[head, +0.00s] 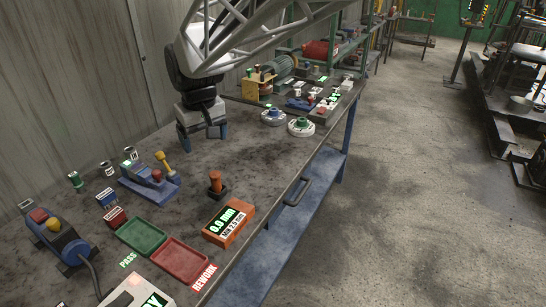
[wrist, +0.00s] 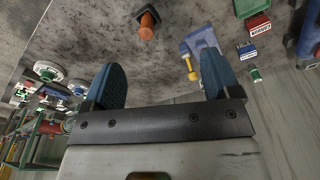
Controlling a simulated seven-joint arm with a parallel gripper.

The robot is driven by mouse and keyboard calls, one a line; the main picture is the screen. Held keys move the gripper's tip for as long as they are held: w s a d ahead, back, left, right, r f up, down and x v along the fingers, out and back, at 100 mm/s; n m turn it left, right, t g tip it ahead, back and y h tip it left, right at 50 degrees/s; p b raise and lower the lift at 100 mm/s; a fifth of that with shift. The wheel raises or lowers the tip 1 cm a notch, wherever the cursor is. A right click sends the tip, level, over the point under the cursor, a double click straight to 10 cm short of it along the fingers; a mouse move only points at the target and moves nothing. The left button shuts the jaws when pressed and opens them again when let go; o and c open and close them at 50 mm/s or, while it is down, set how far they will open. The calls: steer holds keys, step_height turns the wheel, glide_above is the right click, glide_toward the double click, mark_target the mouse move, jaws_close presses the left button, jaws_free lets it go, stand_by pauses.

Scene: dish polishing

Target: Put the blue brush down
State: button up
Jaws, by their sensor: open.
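My gripper (head: 203,137) is open over the back of the grey workbench, with nothing visible between its fingers. Its two blue fingers also stand apart in the wrist view (wrist: 162,68). I cannot surely tell which thing is the blue brush. A round white piece with a bluish top (head: 273,117) stands right of my gripper, near the bench's far right edge; it may be the brush. A similar round piece with a green top (head: 300,126) stands beside it. Both pieces are apart from my gripper.
A blue stand (head: 148,188) with a yellow-topped piece (head: 165,163) is front left of my gripper. An orange peg (head: 215,183), an orange gauge (head: 229,222), a green tray (head: 142,235) and a red tray (head: 180,260) lie nearer. Bare bench (head: 255,155) separates them from the round pieces.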

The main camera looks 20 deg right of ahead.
steer(key=s+d+f+m, duration=0.1)
steer(key=s+d, duration=0.4)
steer(key=s, duration=0.3)
steer(key=s+d+f+m, duration=0.1)
steer(key=s+d+m, duration=0.1)
steer(key=s+d, duration=0.4)
steer(key=s+d+f+m+t, duration=0.1)
steer(key=s+d, duration=0.5)
steer(key=s, duration=0.6)
steer(key=shift+f+h, duration=0.3)
steer(key=shift+o, duration=0.4)
steer(key=shift+w, duration=0.15)
